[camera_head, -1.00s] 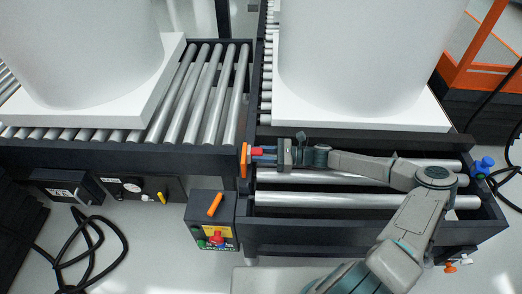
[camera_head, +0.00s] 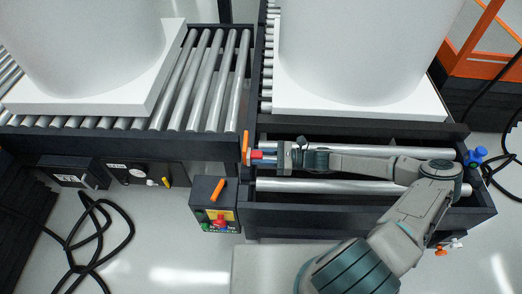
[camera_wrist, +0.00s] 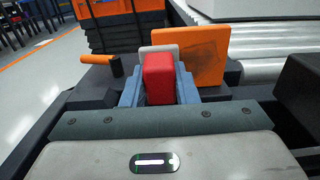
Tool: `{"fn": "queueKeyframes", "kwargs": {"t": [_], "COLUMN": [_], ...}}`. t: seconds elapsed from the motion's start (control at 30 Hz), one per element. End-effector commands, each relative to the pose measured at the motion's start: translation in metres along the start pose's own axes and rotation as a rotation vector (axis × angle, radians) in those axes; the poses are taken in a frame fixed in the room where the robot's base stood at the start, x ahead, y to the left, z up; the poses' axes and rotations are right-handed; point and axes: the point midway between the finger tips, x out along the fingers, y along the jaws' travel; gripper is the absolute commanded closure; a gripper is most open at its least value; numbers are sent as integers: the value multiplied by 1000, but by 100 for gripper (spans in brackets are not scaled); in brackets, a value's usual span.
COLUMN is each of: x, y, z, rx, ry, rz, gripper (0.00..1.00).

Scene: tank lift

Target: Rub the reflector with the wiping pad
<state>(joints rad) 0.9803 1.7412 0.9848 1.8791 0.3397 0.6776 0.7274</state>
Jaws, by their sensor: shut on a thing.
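The reflector is an orange plate with a dark smudge (camera_wrist: 207,48) in the wrist view. In the head view the reflector (camera_head: 245,147) shows nearly edge-on, at the corner between the two conveyors. My gripper (camera_head: 267,154) is just right of it, shut on the red handle of the wiping pad (camera_head: 256,154). In the wrist view the red handle (camera_wrist: 159,78) sits between my blue fingers, with the pale pad face beyond it in front of the reflector's left part. I cannot tell whether the pad touches the reflector.
A control box (camera_head: 214,204) with an orange handle and coloured buttons stands below the corner. Large white tanks stand on white bases (camera_head: 360,108) on the rollers. A black cable (camera_head: 98,235) lies on the floor at left. My arm reaches over the right conveyor's rollers.

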Motion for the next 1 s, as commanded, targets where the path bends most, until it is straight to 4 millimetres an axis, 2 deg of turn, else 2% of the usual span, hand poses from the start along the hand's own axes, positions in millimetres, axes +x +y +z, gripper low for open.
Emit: {"fn": "queueKeyframes", "kwargs": {"t": [0.17,0.53,0.83,1.0], "x": [-1,-2,-1,1], "y": [0,-31,-43,-58], "z": [1,-2,-1,-1], "rx": [0,-2,-2,-2], "ry": [-1,2,1,1], "rz": [2,-2,0,0], "gripper": [91,91,91,91]}}
